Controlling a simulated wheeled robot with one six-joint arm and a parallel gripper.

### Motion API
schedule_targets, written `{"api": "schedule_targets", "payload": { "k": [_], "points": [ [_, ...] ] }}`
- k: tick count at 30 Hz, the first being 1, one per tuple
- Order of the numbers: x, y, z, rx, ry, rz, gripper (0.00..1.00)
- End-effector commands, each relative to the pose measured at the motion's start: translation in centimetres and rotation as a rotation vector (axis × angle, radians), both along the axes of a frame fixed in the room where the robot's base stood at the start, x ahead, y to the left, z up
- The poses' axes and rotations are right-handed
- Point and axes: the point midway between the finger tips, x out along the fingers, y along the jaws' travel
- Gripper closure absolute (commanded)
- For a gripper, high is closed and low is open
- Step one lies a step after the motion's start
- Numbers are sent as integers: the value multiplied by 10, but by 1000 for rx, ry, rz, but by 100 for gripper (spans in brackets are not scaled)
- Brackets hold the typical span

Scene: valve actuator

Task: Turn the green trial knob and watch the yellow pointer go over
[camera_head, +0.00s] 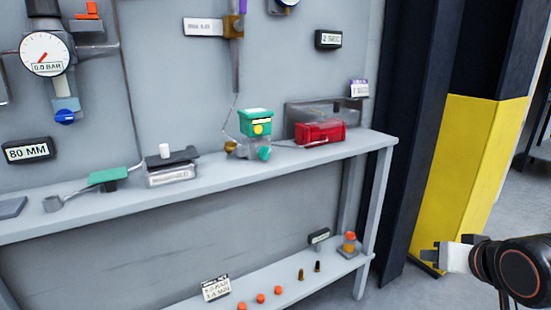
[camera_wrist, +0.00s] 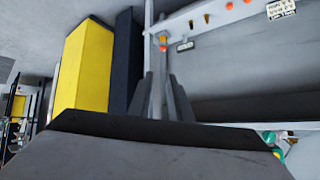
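The green trial knob (camera_head: 264,153) sticks out low at the front right of a small valve unit on the upper shelf. Above it is a green box (camera_head: 256,122) with a yellow round mark (camera_head: 258,129) on its front and a pale strip on top. Which way the yellow pointer points is too small to tell. My gripper (camera_head: 438,257) is at the lower right, well away from the knob. In the wrist view two grey fingers (camera_wrist: 164,85) stand apart with nothing held between them. Green parts of the unit (camera_wrist: 270,137) show at that view's right edge, partly hidden by my gripper's body.
A red box (camera_head: 320,133) stands right of the unit, and a grey block with a white knob (camera_head: 171,168) stands left. The upper shelf (camera_head: 110,206) and its right leg (camera_head: 377,220) lie left of my gripper. A yellow and black column (camera_head: 470,170) stands behind it.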

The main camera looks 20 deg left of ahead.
Motion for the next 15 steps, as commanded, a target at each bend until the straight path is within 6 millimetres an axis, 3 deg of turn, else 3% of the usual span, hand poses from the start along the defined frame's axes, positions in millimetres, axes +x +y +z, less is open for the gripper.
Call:
{"api": "schedule_targets", "payload": {
  "k": [3, 6, 10, 15],
  "points": [
    [30, 58, 21, 89, -110, 76, 82],
    [46, 109, 42, 184, -197, 143, 82],
    [54, 179, 68, 323, -291, 240, 82],
    [43, 255, 97, 494, -370, 357, 82]
  ]
}}
